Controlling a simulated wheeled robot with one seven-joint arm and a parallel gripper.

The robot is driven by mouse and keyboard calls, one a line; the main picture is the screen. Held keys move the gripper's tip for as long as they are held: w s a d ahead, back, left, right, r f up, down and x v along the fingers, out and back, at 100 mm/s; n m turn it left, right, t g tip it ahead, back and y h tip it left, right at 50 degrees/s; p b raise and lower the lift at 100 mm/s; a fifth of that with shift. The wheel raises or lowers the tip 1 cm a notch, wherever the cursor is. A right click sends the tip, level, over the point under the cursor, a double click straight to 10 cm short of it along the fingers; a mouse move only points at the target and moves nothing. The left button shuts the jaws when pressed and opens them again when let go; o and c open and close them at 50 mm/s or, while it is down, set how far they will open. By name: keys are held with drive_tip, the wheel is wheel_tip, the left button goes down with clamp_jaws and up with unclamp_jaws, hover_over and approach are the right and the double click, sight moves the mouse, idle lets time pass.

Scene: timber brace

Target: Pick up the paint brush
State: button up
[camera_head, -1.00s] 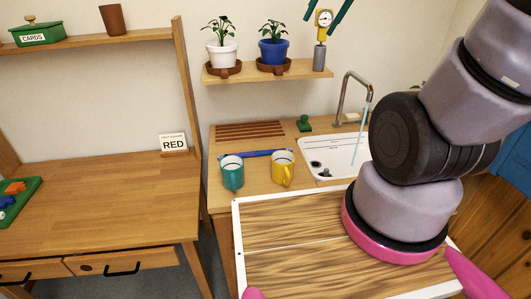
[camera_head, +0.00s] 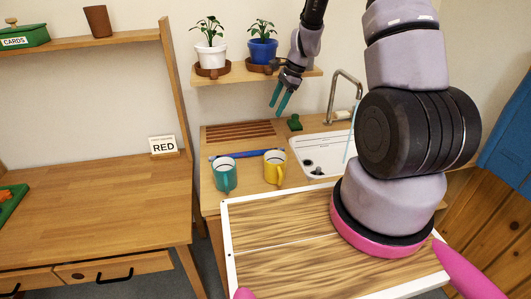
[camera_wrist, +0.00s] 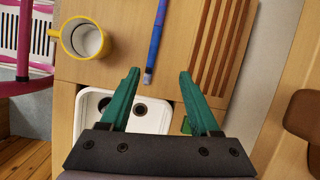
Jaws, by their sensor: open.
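The paint brush (camera_head: 243,154) lies on the wooden counter behind the two mugs in the head view. Its handle is blue. In the wrist view the brush (camera_wrist: 156,38) runs up from between my fingertips, with a pale metallic end nearest them. My gripper (camera_head: 280,101) hangs above the back of the counter with its teal fingers pointing down. In the wrist view my gripper (camera_wrist: 160,73) is open and empty, with the brush end showing in the gap. It appears to be above the brush, not touching it.
A teal mug (camera_head: 226,178) and a yellow mug (camera_head: 275,169) stand in front of the brush. A slatted rack (camera_head: 240,132) is behind it. The sink (camera_head: 315,158) and faucet (camera_head: 346,88) are to the right. A shelf (camera_head: 230,77) with potted plants is above.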

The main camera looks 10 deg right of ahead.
drive_tip(key=m, duration=0.2)
approach(263, 150)
drive_tip(key=shift+w+f+g, duration=0.2)
drive_tip(key=shift+f, duration=0.4)
drive_tip(key=shift+w+f+g, duration=0.2)
drive_tip(key=shift+w+f, duration=0.05)
drive_tip(key=shift+f, duration=0.35)
drive_tip(key=shift+a+x, duration=0.15)
drive_tip(key=shift+x, duration=1.45)
drive_tip(key=shift+a+x, duration=0.2)
drive_tip(key=shift+x, duration=1.4)
drive_tip(key=shift+r, duration=0.15)
clamp_jaws()
